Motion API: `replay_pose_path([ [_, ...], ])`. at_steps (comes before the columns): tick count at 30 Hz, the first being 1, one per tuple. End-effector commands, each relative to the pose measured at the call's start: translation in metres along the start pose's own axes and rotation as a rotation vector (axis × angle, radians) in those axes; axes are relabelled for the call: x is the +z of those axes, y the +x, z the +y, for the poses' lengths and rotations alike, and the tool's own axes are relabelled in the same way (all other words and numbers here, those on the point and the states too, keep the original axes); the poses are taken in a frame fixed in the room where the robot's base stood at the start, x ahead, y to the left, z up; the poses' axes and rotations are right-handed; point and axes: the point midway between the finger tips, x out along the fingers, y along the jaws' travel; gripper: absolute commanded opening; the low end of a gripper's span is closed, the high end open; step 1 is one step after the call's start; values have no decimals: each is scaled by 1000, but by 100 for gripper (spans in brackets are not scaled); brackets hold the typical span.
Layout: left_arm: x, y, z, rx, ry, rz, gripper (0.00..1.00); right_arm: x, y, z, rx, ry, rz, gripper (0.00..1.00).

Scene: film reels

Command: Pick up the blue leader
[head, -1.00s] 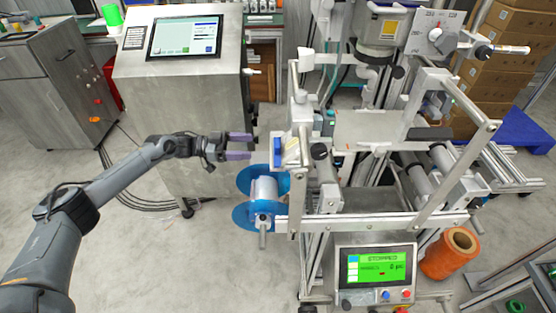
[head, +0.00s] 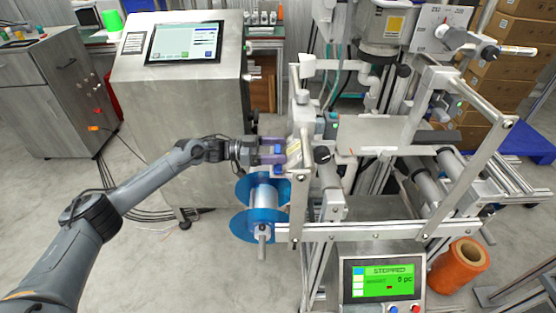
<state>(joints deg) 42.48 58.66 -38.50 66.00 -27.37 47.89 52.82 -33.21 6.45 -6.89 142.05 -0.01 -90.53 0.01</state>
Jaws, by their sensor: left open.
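The blue leader (head: 278,169) is a small blue strip at the left edge of the machine's front, just above the blue reel. My left gripper (head: 274,151) is open, with its purple fingers reaching right, one above the other, at the leader. The fingers cover part of the leader, and blue shows between and below them. I cannot tell whether they touch it. My right gripper is not in view.
A reel with blue flanges (head: 262,222) hangs on a spindle just below the gripper. The metal machine frame (head: 375,229) stands close on the right, and a steel console (head: 180,100) stands behind the arm. An orange roll (head: 458,270) is at the lower right.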

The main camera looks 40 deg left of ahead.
Motion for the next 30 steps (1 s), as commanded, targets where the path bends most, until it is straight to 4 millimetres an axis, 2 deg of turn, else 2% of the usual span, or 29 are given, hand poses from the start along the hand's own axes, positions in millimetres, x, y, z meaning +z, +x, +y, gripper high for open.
replay_pose_path([
  [9,0,5,0,-1,0,-1,77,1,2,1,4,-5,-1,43],
  [11,0,5,0,-1,0,-1,69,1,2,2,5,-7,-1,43],
  [21,0,5,0,-1,0,-1,17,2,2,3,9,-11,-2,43],
  [22,0,5,0,-1,1,-1,14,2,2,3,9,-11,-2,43],
  [30,-4,5,0,-1,1,-1,14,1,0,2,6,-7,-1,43],
])
